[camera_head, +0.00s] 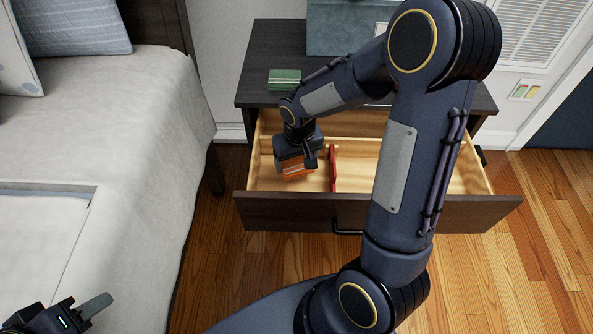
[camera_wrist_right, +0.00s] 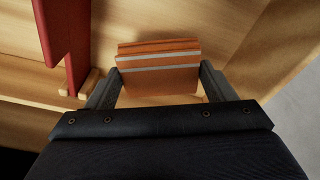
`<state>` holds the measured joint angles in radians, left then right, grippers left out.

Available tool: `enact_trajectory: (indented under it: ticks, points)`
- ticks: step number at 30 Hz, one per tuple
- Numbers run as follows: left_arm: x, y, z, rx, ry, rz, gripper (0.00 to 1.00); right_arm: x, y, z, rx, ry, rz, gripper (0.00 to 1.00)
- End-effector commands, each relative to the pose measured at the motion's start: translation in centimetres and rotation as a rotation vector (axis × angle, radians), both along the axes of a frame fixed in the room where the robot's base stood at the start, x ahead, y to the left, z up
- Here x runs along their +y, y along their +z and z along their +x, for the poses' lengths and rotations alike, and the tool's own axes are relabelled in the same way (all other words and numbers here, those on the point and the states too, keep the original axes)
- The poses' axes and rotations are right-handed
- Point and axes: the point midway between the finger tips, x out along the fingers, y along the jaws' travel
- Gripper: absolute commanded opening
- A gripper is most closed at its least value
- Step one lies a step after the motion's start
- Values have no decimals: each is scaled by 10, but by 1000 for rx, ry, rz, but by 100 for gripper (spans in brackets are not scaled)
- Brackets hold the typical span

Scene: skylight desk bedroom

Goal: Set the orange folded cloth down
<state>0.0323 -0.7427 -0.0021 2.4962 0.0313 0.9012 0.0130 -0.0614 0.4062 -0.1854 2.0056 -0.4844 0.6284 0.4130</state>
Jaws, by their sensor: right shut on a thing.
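The orange folded cloth (camera_head: 296,172) shows below my right gripper (camera_head: 296,165), inside the open drawer of the dark nightstand. In the right wrist view the cloth (camera_wrist_right: 158,70) is orange with pale stripes and sits between the two fingers of my right gripper (camera_wrist_right: 160,85), which is shut on it. The cloth is in the left compartment of the drawer (camera_head: 410,207), left of a red divider (camera_head: 333,168). I cannot tell whether it touches the drawer floor. My left gripper (camera_head: 92,308) shows only partly at the lower left, over the bed; its opening is unclear.
The red divider also shows in the right wrist view (camera_wrist_right: 66,40), close to the cloth. A green striped folded item (camera_head: 284,79) and a grey-green box (camera_head: 342,30) are on the nightstand top (camera_head: 262,60). The bed (camera_head: 120,110) stands at the left.

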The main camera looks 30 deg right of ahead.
Motion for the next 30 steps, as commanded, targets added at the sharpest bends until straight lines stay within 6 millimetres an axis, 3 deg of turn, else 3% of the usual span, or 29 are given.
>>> enact_trajectory:
  ticks: [7, 19, 20, 24, 30]
  points:
    - [0, -13, 0, 0, 0, 0, 36, 0, -34, 0, 2, 2, -1, 55]
    - [0, -17, 0, 0, 0, 0, 36, 0, -40, 0, 0, 1, 0, 55]
    - [0, -15, 0, 0, 0, 0, 36, 0, -38, 0, 0, 1, 0, 80]
    - [0, -15, 0, 0, 0, 0, 36, 0, -38, 0, 0, 1, 0, 98]
    - [0, -15, 0, 0, 0, 0, 36, 0, -38, 0, 0, 1, 0, 98]
